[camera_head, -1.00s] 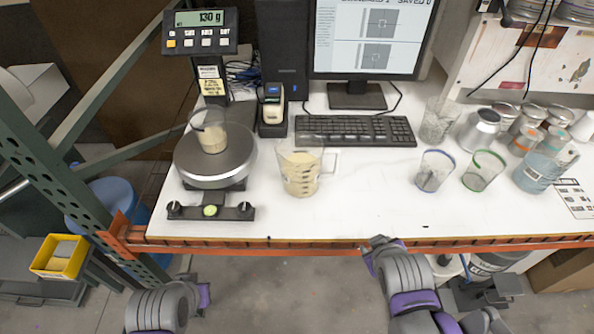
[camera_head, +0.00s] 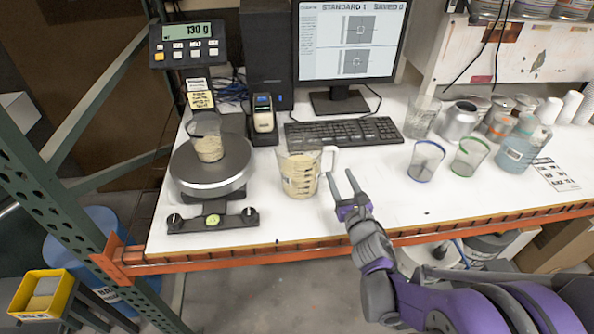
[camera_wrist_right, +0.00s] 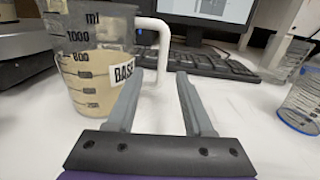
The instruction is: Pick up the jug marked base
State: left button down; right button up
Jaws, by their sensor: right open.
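The jug marked base (camera_head: 300,172) is a clear measuring jug with beige contents and a white handle on its right. It stands upright on the white table, right of the scale. In the right wrist view the jug (camera_wrist_right: 90,65) shows its BASE label and ml marks at the left. My right gripper (camera_head: 342,184) is open and empty just right of the jug, its fingers pointing toward the handle. My left gripper is not in view.
A scale (camera_head: 212,172) holding a small cup (camera_head: 207,145) stands left of the jug. A keyboard (camera_head: 342,132) lies behind. Empty cups with blue (camera_head: 426,162) and green (camera_head: 469,157) rims stand to the right. The orange table edge (camera_head: 300,245) runs along the front.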

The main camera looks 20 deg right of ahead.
jog(key=w, duration=0.3)
jog(key=w+d, duration=0.1)
jog(key=w, duration=0.2)
jog(key=w+p, duration=0.1)
jog(key=w, duration=0.2)
jog(key=shift+w+d+f, duration=0.1)
jog(key=shift+d+f, duration=0.15)
jog(key=shift+d, duration=0.1)
jog(key=shift+c, duration=0.4)
grip_shut()
dwell(0.6)
